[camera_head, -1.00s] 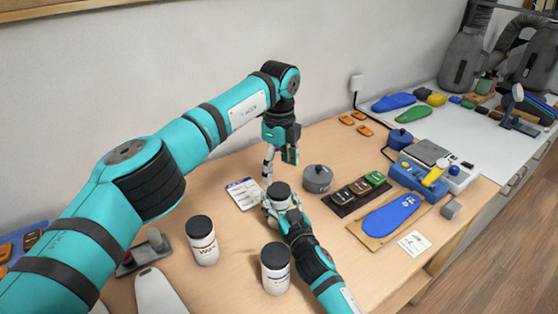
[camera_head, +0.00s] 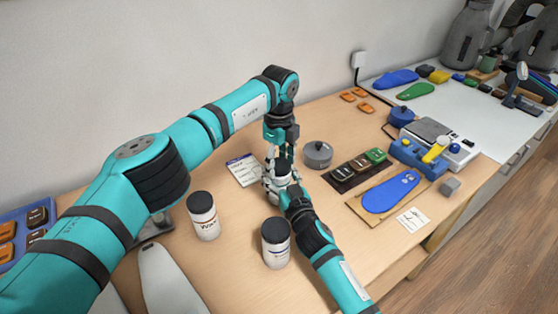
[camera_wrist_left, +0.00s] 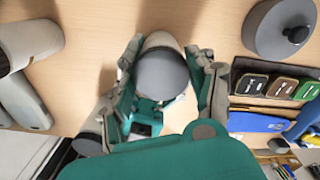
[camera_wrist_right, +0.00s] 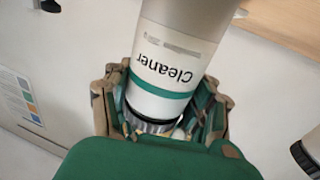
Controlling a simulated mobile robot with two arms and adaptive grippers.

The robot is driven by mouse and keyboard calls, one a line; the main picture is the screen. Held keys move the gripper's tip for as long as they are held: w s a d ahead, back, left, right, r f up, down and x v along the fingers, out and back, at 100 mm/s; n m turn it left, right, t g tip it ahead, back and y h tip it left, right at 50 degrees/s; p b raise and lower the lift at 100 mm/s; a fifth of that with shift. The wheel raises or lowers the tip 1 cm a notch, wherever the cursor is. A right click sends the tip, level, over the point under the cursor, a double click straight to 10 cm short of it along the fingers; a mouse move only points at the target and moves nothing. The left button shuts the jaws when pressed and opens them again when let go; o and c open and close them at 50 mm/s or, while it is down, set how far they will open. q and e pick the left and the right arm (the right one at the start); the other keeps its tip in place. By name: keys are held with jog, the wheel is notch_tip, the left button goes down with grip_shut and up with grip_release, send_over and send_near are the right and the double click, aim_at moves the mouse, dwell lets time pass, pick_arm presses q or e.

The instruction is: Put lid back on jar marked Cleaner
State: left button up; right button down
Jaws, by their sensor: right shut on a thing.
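The white jar marked Cleaner (camera_wrist_right: 172,80) shows upside down in the right wrist view, with a green band on its label. My right gripper (camera_wrist_right: 160,118) is shut on it near its dark end. In the head view a dark lid (camera_head: 283,166) sits at the jar's top; I cannot tell how tightly it fits. My left gripper (camera_head: 281,155) hangs down from above at the lid. In the left wrist view its fingers stand apart on both sides of the lid (camera_wrist_left: 163,76), and the gripper looks open. The grippers hide much of the jar in the head view.
A Wax jar (camera_head: 204,216) and another dark-lidded jar (camera_head: 276,243) stand in front. A grey knobbed pot (camera_head: 318,154) is close on the right, beside a tray of small blocks (camera_head: 342,174). A blue insole (camera_head: 390,192) lies further right. A printed card (camera_head: 243,170) lies to the left.

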pick_arm(q)
jog(key=c, duration=0.7)
jog(key=o, duration=1.3)
jog(key=shift+r, duration=2.25)
jog(key=shift+c, duration=0.3)
notch_tip(320, 180, up, 4)
jog(key=shift+f, duration=0.2)
jog(key=shift+f, duration=0.1)
